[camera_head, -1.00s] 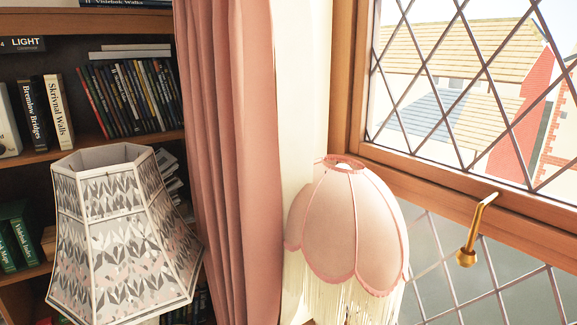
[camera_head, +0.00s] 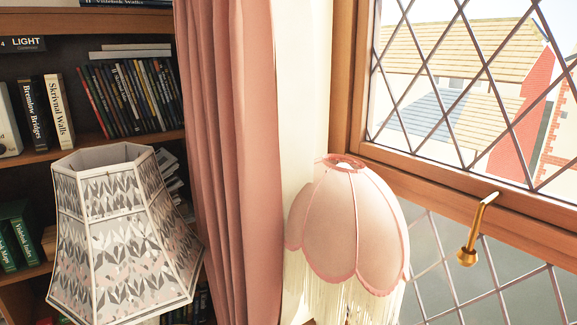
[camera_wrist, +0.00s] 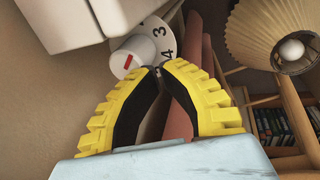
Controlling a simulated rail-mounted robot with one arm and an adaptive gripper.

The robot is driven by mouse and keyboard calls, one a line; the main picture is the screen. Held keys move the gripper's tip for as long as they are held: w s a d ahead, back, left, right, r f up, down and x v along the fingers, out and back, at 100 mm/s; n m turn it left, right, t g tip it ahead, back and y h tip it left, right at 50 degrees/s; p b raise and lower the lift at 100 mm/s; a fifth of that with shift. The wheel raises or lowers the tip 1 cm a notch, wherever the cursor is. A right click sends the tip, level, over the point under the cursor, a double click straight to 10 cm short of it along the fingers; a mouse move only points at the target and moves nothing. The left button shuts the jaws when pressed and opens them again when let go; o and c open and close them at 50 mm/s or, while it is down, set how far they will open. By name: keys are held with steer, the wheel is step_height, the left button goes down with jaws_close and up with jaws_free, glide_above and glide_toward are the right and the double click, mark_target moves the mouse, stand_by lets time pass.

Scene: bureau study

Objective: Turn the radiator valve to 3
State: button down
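The radiator valve is a white knob (camera_wrist: 130,52) with a red mark, at the upper middle of the wrist view. A white dial ring (camera_wrist: 163,38) behind it shows the numbers 3 and 4. I cannot tell which number the red mark lines up with. My gripper (camera_wrist: 159,70) has yellow ribbed fingers with black inner pads. Its tips are together and hold nothing that I can see. In the picture the tips lie just below and right of the knob; I cannot tell whether they touch it. The head view shows neither valve nor gripper.
The white radiator (camera_wrist: 70,22) is beside the knob. A pleated lampshade (camera_wrist: 275,35) and a bookcase (camera_wrist: 272,127) are at the right. The head view shows a pink fringed lampshade (camera_head: 345,225), a patterned lampshade (camera_head: 120,235), a curtain (camera_head: 230,150) and a window handle (camera_head: 478,230).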

step_height(320, 180, up, 6)
steer(key=p, duration=0.3)
steer(key=shift+d, duration=0.1)
steer(key=shift+f, duration=0.1)
